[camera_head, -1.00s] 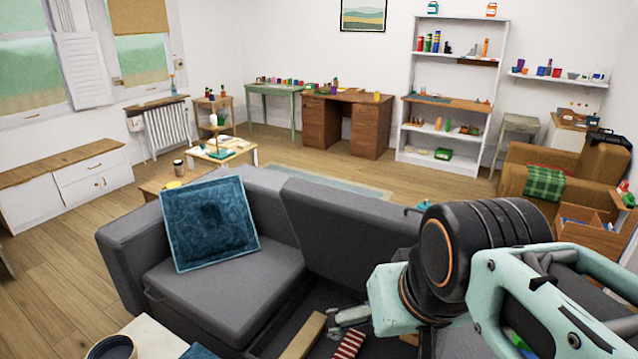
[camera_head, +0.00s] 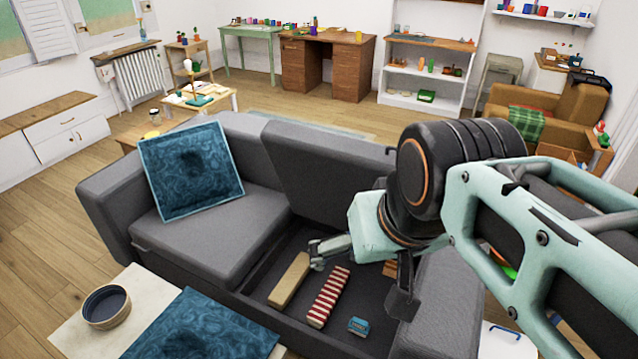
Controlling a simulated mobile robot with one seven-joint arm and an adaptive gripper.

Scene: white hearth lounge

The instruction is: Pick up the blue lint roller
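A small blue object (camera_head: 358,326) lies on the dark floor of the open sofa storage bin, near its front. It is too small to tell surely that it is the lint roller. My gripper (camera_head: 317,254) is over the bin, up and to the left of the blue object and apart from it. It shows small and partly from behind, so I cannot tell whether its fingers are open or shut. My arm covers the right part of the bin.
A tan block (camera_head: 289,280) and a red-and-white striped item (camera_head: 329,297) lie left of the blue object. The grey sofa (camera_head: 215,225) surrounds the bin, with its raised seat panel (camera_head: 325,180) behind. A blue cushion (camera_head: 205,330) and round container (camera_head: 106,307) are in front.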

